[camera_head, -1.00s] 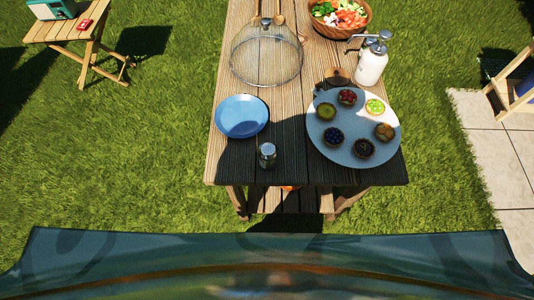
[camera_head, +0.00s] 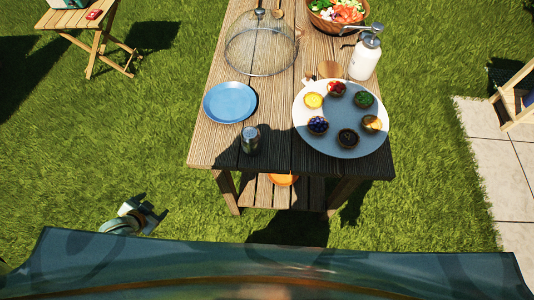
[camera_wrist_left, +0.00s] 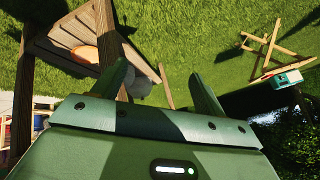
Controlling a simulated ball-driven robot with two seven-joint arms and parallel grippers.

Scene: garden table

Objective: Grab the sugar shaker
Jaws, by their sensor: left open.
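The sugar shaker (camera_head: 250,140), a small dark glass-and-metal cylinder, stands upright near the table's front edge in the head view. It is just in front of the blue plate (camera_head: 230,102). My left gripper (camera_head: 143,213) shows at the lower left of the head view, off the table and below its top, well left of the shaker. In the left wrist view its two fingers (camera_wrist_left: 165,88) are spread apart, with no held object visible between them. I cannot make out the shaker in that view. My right gripper is not in view.
Right of the shaker lies a round platter (camera_head: 304,130) with several tarts. Behind are a mesh dome (camera_head: 260,45), a white pump bottle (camera_head: 365,60) and a salad bowl (camera_head: 322,22). An orange object (camera_head: 283,180) lies on the lower shelf. Grass left of the table is open.

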